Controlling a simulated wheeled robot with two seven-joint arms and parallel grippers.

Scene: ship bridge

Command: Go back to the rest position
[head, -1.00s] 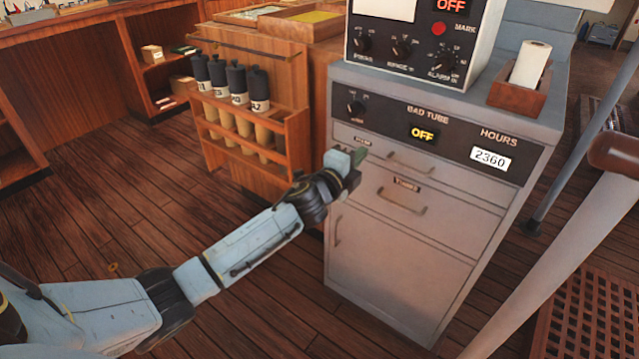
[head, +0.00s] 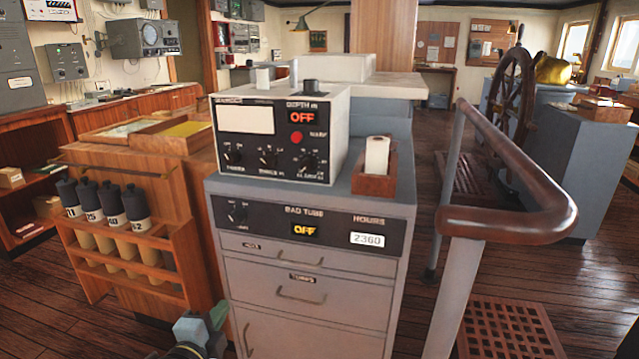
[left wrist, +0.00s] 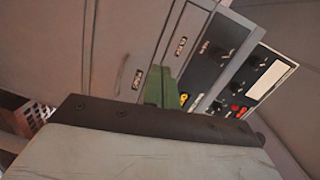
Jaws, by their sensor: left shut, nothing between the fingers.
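My left gripper (head: 216,318) shows at the bottom edge of the head view, low in front of the grey cabinet (head: 330,333). Only its blue-grey end and green fingers show there; most of the arm is out of frame. In the left wrist view its green fingers (left wrist: 158,86) are shut and empty, pointing toward the cabinet's drawer fronts (left wrist: 180,45). Whether the fingertips touch the cabinet cannot be told, but nothing is held. My right gripper is not in view.
A depth recorder (head: 280,135) and a wooden box with a paper roll (head: 374,185) stand on the cabinet. A wooden rack of dark-capped tubes (head: 120,240) is at left. A handrail (head: 510,222) rises close at right. A ship's wheel (head: 512,90) stands behind.

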